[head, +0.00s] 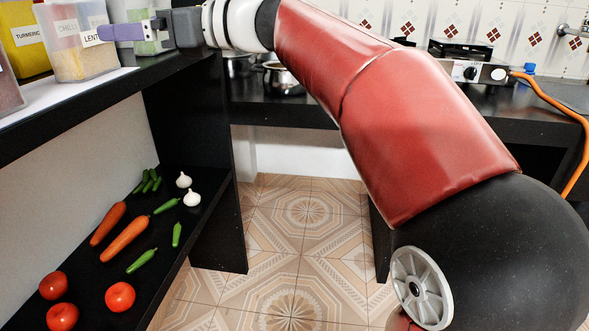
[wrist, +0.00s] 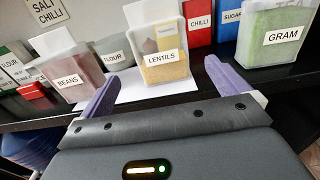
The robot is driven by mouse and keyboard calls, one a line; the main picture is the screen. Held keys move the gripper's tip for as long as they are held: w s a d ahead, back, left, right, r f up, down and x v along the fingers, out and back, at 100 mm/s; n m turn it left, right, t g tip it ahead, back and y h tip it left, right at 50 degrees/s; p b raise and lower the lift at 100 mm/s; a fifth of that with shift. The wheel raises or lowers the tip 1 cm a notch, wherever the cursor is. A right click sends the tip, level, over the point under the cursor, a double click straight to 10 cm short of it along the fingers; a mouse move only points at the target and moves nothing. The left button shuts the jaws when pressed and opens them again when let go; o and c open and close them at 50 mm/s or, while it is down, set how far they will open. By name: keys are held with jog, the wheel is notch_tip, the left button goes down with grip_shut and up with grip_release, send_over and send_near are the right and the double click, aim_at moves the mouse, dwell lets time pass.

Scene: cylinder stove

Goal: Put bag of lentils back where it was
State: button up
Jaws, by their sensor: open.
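The lentils (wrist: 168,73) are in a clear, open-looking pack with a white LENTILS label and yellow contents. The pack stands upright on a white sheet on the black shelf. It also shows in the head view (head: 85,66), its label partly covered by a purple finger. My gripper (wrist: 162,72) is open, with one purple finger on each side of the pack in the wrist view. The fingers look apart from the pack; how far they reach around it is unclear. In the head view, my gripper (head: 122,32) is at the shelf's upper level.
BEANS (wrist: 80,72) and FLOUR (wrist: 115,50) stand left of the lentils; CHILLI (wrist: 198,22), SUGAR (wrist: 231,25) and GRAM (wrist: 270,40) stand right. The white sheet (wrist: 125,92) has bare room around the pack. Vegetables lie on the lower shelf (head: 100,275).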

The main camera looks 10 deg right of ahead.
jog(key=s+d+f+n+h, duration=0.5)
jog(key=s+d+f+n, duration=0.2)
jog(key=f, duration=0.5)
jog(key=s+d+f+n+h, duration=0.6)
jog(key=s+d+f+n, duration=0.2)
jog(key=f, duration=0.4)
jog(key=s+d+f+n+g+h, duration=0.1)
jog(key=s+d+f+n+h, duration=0.4)
jog(key=f, duration=0.7)
jog(key=s+d+n, duration=0.2)
jog(key=s+d, duration=0.1)
jog(key=shift+s+f+h, duration=0.3)
jog(key=shift+f, duration=0.1)
